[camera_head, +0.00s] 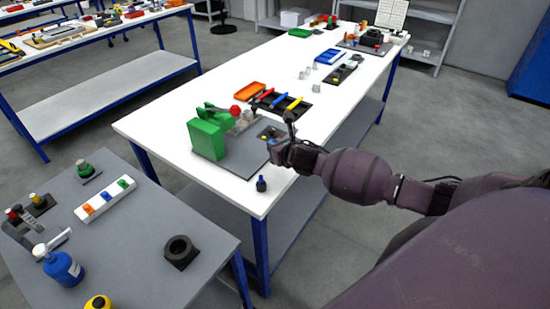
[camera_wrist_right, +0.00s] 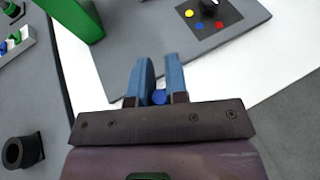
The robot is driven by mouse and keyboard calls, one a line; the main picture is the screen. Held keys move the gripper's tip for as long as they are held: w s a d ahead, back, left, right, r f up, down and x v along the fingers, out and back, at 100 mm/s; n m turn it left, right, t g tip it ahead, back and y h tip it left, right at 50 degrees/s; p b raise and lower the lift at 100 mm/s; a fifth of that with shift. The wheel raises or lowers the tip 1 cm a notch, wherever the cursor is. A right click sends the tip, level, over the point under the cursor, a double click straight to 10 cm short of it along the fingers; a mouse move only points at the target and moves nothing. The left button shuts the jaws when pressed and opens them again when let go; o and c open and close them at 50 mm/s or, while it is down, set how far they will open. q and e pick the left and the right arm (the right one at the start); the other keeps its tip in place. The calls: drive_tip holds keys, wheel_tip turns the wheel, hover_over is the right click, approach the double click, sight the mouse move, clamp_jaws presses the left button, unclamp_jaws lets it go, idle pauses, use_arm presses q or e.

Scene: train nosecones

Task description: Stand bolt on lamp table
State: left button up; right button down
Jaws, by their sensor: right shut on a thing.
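My right gripper (camera_head: 275,149) reaches in from the right, over the near end of the white table. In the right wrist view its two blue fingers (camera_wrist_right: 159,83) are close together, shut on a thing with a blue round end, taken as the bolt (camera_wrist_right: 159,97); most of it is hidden. My left gripper is not in view.
A green block (camera_head: 207,139) and a grey board (camera_head: 240,160) lie beside the gripper. A blue bottle (camera_head: 62,267) and black ring block (camera_head: 180,251) stand on the grey table, with bare room between.

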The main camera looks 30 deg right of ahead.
drive_tip(key=shift+f, duration=2.25)
drive_tip(key=shift+f+b, duration=0.1)
drive_tip(key=shift+b, duration=0.2)
drive_tip(key=c, duration=1.1)
unclamp_jaws()
